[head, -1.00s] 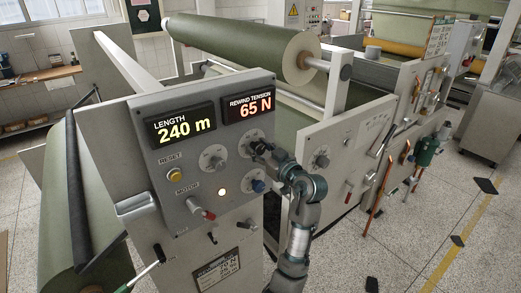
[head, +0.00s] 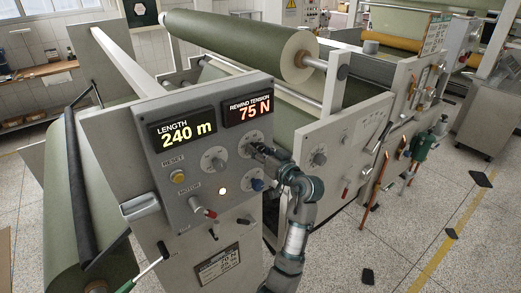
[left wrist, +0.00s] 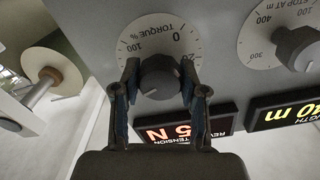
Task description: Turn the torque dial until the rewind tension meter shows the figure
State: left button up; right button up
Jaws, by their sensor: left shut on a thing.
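The rewind tension meter (head: 248,110) reads 75 N in red digits on the grey control panel; it also shows upside down and partly hidden in the left wrist view (left wrist: 170,134). The torque dial (left wrist: 158,78) is a dark knob on a white scale plate marked in percent. My left gripper (left wrist: 158,88) is shut on this knob, one finger on each side. In the head view my left gripper (head: 257,150) covers most of the dial. A plate (head: 218,265) low on the machine front carries small print that appears to include 70 N. My right gripper is not in view.
The length display (head: 183,134) reads 240 m. A second knob (head: 214,158), a yellow reset button (head: 178,177), a red-tipped motor switch (head: 203,207) and a blue knob (head: 256,184) sit close by. The green roll (head: 240,45) lies behind the panel.

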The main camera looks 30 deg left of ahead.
pick_arm(q)
jog(key=o, duration=1)
jog(key=shift+a+f, duration=0.15)
jog(key=shift+f, duration=0.25)
jog(key=shift+o, duration=0.7)
jog(key=shift+w+a, duration=0.2)
jog(key=shift+a, duration=0.05)
jog(key=shift+r, duration=0.1)
jog(key=shift+s+d, duration=0.2)
jog(key=shift+d, duration=0.1)
jog(key=v, duration=1.1)
jog(key=shift+d, duration=0.15)
